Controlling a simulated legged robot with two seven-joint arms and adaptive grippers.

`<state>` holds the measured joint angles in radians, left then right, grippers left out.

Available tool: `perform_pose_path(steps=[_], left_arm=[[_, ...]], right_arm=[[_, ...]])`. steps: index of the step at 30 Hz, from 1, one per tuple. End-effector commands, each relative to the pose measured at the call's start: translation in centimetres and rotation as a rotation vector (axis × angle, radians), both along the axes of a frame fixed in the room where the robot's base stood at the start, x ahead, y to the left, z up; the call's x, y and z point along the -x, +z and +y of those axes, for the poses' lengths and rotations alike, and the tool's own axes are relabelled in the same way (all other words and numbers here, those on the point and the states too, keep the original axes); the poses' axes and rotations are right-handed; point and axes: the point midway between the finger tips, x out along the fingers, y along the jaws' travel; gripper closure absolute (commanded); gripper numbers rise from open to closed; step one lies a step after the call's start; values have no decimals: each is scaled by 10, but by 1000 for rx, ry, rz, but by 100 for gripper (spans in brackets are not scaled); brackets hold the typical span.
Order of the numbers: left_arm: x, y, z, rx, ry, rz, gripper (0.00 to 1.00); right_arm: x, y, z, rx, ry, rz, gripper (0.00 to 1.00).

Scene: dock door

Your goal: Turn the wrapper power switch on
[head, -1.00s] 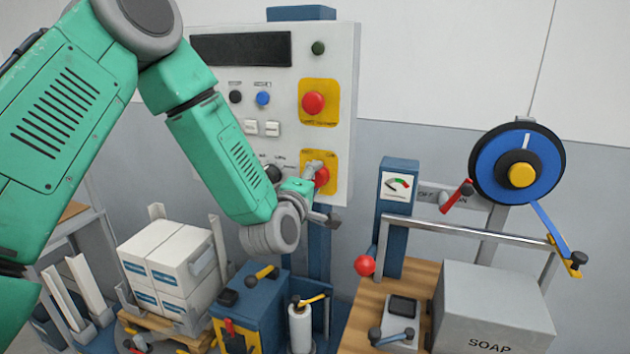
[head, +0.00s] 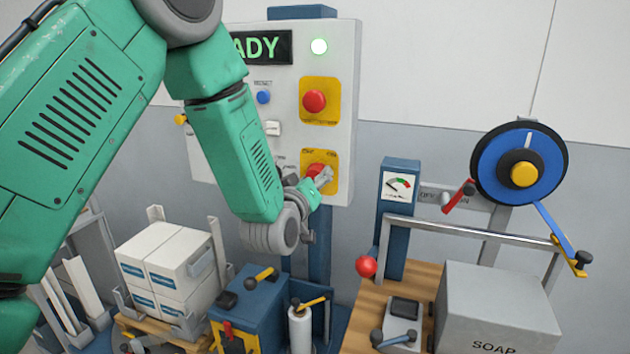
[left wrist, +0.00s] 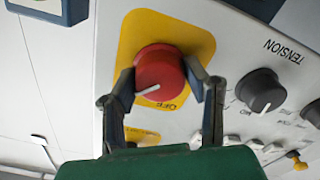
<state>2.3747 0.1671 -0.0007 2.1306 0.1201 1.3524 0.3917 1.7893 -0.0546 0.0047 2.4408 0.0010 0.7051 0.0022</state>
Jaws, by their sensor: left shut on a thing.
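The wrapper power switch is a red rotary knob (left wrist: 160,74) on a yellow plate (left wrist: 182,28) low on the control panel; the knob also shows in the head view (head: 315,170). My left gripper (left wrist: 168,88) has a finger on each side of the knob and is shut on it. My right gripper is not in view.
Another red button (head: 314,101) on a yellow plate sits above the switch. A black tension knob (left wrist: 260,90) is beside it. A wooden table with a grey soap box (head: 495,305) stands at right, and stacked white boxes (head: 150,285) at lower left.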

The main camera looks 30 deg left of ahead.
Motion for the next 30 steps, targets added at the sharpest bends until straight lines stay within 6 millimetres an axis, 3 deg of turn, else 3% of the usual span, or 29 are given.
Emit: perform_pose_path(steps=[15, 30], left_arm=[[1, -1, 0, -409, 0, 100, 88], [1, 0, 0, -539, 1, 128, 88]], right_arm=[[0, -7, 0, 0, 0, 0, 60], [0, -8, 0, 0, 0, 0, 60]])
